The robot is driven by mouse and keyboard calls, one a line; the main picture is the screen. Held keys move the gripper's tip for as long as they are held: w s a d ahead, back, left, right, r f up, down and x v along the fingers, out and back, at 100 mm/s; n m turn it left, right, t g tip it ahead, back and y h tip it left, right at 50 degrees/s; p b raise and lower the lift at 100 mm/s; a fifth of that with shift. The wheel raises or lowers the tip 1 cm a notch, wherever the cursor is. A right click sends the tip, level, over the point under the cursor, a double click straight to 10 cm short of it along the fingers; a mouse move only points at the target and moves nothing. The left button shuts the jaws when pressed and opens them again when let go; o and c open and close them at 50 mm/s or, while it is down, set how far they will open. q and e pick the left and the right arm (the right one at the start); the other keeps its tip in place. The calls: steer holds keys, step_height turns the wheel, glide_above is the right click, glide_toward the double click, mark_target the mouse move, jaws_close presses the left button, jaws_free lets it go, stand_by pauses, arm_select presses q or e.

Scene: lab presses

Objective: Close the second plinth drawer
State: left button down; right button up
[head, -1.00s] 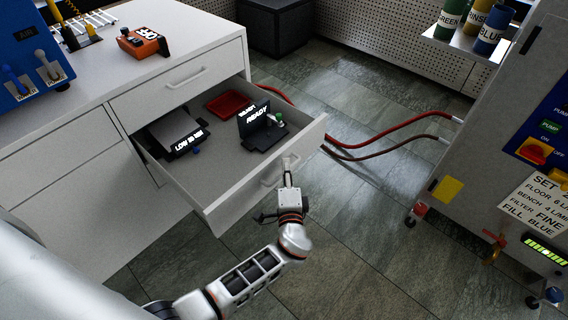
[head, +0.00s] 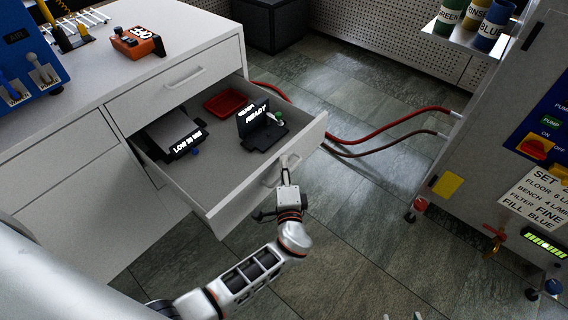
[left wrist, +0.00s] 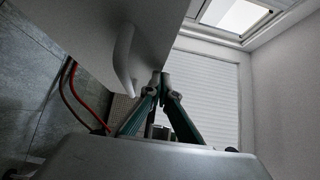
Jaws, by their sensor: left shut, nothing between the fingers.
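The second plinth drawer (head: 226,160), below a shut top drawer (head: 170,88), stands pulled far out of the white cabinet. Its white front (head: 240,198) has a bar handle (head: 282,171). My left gripper (head: 286,166) is shut and empty, with its fingertips at the outer face of the drawer front, by the handle. In the left wrist view the closed fingertips (left wrist: 165,78) are close to the white panel and the curved handle (left wrist: 124,62). Whether they touch is unclear. Two small tips, seemingly my right gripper (head: 402,317), just show at the bottom edge.
In the drawer are a red tray (head: 228,103), a dark "READY" device (head: 262,126) and a "LOW 30 MIN" device (head: 178,138). Red hoses (head: 385,127) cross the floor to a grey machine (head: 480,130) at right. Floor before the drawer is clear.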

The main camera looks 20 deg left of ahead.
arm_select(q)
steer(key=w+a+b, duration=0.3)
steer(key=w+a, duration=0.1)
steer(key=a, duration=0.8)
steer(key=w+a+b, duration=0.3)
steer(key=w+a, duration=0.2)
steer(key=a, duration=0.8)
steer(key=w+a+b, duration=0.3)
steer(key=w+a, duration=0.1)
steer(key=a, duration=0.8)
steer(key=shift+w+a, duration=0.2)
steer(key=shift+w, duration=0.1)
arm_select(e)
steer(key=w+a+r+m+t+y, duration=0.1)
steer(key=w+a+r+m+y, duration=0.1)
steer(key=a, duration=0.5)
steer(key=shift+w+a+r+t, duration=0.2)
steer(key=shift+w+r+t, duration=0.1)
steer(key=shift+r, duration=0.4)
steer(key=shift+d+f, duration=0.1)
